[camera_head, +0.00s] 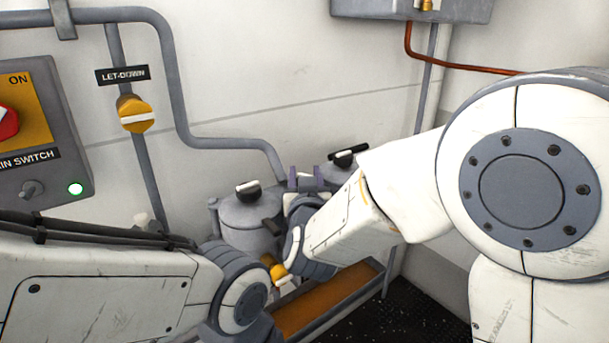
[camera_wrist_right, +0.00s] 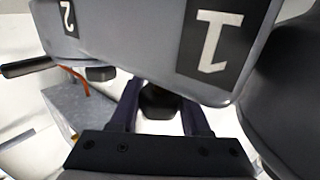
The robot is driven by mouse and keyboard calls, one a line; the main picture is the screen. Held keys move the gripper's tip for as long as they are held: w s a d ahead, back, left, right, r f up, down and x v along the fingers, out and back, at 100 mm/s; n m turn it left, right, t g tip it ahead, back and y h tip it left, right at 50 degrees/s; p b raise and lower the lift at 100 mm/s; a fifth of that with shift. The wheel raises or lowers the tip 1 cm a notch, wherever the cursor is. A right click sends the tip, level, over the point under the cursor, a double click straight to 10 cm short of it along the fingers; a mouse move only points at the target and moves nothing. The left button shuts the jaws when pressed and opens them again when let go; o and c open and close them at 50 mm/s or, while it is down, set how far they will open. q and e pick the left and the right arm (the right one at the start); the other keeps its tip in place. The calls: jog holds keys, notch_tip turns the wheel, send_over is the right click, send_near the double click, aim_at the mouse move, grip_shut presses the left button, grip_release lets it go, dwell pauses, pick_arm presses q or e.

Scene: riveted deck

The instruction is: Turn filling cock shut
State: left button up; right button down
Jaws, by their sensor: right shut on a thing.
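Two grey lidded vessels stand at the wall in the head view, a left one (camera_head: 245,219) and a right one (camera_head: 335,172). Each has a dark handle on top, the left handle (camera_head: 249,190) and the right handle (camera_head: 345,155). My right gripper (camera_head: 304,180) is between the vessels. Whether this knob is the filling cock cannot be told. My left arm enters from the left; its gripper is not seen.
A yellow LET-DOWN valve (camera_head: 136,113) is on a wall pipe. A switch box (camera_head: 40,185) with a lit green lamp is at left. A yellow part (camera_head: 274,268) shows below the left vessel, above an orange-brown tray (camera_head: 325,305). A grey box (camera_head: 410,10) hangs above.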

jog(key=shift+w+r, duration=0.1)
jog(key=shift+r, duration=0.1)
jog(key=shift+c, duration=1.9)
grip_release()
jog(key=shift+f, duration=0.1)
jog(key=s+b, duration=0.1)
jog(key=s, duration=0.9)
jog(key=shift+s+d, duration=0.2)
jog(key=shift+s, duration=0.05)
